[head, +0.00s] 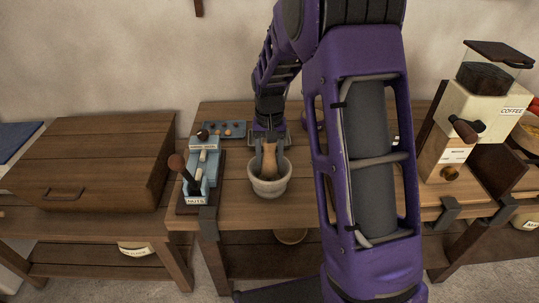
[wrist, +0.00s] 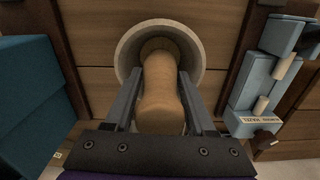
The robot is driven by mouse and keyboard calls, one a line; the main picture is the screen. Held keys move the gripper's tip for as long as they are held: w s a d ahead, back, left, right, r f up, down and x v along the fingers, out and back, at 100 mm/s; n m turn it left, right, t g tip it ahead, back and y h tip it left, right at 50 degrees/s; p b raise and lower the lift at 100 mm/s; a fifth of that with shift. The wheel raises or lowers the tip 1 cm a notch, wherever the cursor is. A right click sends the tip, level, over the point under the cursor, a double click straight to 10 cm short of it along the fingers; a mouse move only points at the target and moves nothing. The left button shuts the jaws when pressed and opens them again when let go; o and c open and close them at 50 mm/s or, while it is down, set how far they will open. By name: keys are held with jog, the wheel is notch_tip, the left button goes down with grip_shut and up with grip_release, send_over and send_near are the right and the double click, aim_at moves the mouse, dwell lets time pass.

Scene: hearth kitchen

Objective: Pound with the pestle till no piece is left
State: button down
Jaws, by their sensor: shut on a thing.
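A pale stone mortar (head: 268,187) stands on the wooden table in the head view. It also shows at the top middle of the wrist view (wrist: 126,52). A wooden pestle (head: 269,156) stands roughly upright with its lower end inside the mortar. In the wrist view the pestle (wrist: 160,90) runs from my jaws down into the bowl. My gripper (head: 269,146) is above the mortar, shut on the pestle, with a finger on each side. The pestle hides much of the mortar's inside, so I cannot tell whether pieces lie in it.
A blue-grey nut device labelled NUTS (head: 195,190) with a dark-knobbed lever stands left of the mortar. A blue tray (head: 226,130) with small round things lies behind. A wooden box (head: 95,160) is farther left, a coffee grinder (head: 462,120) at right.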

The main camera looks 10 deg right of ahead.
aim_at(269, 145)
jog(key=shift+f+b, duration=0.4)
jog(key=shift+f, duration=0.4)
jog(key=shift+r, duration=0.15)
jog(key=shift+r+p, duration=1.7)
jog(key=shift+r, duration=0.45)
jog(key=shift+f+b, duration=0.5)
jog(key=shift+f, duration=0.25)
jog(key=shift+r, duration=0.1)
notch_tip(269, 145, up, 2)
jog(key=shift+r+p, duration=0.25)
jog(key=shift+p, duration=0.8)
jog(key=shift+r, duration=2.15)
